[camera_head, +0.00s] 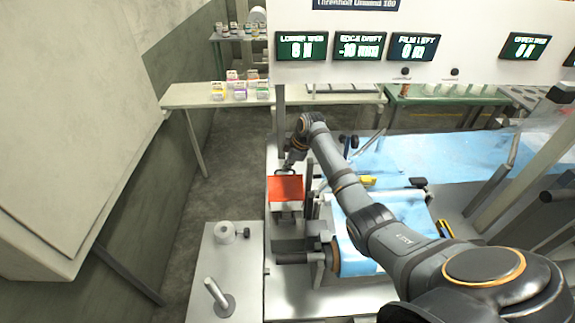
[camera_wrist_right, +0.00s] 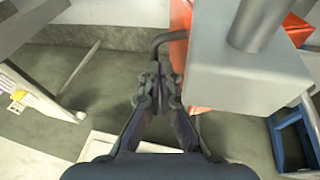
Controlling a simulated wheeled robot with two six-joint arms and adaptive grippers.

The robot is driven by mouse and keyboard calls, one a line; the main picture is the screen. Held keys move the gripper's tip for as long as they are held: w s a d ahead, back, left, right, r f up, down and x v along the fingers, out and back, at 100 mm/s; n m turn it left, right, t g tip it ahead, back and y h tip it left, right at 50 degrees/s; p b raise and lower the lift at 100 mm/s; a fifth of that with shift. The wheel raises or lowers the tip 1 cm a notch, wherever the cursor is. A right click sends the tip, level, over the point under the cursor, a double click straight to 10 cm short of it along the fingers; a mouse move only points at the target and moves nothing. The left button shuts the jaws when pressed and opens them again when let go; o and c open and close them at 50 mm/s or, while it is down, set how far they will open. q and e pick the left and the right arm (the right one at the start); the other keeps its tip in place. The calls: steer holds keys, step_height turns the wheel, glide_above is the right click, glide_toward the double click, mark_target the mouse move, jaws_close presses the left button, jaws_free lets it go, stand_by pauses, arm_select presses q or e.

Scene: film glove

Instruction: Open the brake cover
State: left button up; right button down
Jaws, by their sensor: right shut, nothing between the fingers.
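The orange-red brake cover (camera_head: 286,188) sits on a machine housing at the left edge of the blue film line in the head view. In the right wrist view its orange surface (camera_wrist_right: 180,55) shows beside and partly behind a grey box (camera_wrist_right: 250,85). A dark bent bar (camera_wrist_right: 168,38) sticks out from it. My right gripper (camera_head: 288,165) is just beyond the cover's far edge in the head view. In the wrist view its fingers (camera_wrist_right: 160,95) are closed together and empty, close to the bent bar; I cannot tell whether they touch it. My left gripper is not in view.
Blue film (camera_head: 450,160) runs to the right. A bench (camera_head: 185,97) with small jars stands behind. A display panel (camera_head: 425,75) hangs above.

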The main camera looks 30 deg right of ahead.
steer(key=w+b, duration=0.1)
steer(key=w+d+f+b, duration=0.1)
steer(key=w+f+b, duration=0.1)
steer(key=shift+w+d+f, duration=0.1)
steer(key=shift+w+d, duration=0.05)
steer(key=shift+d, duration=0.1)
stand_by(0.4)
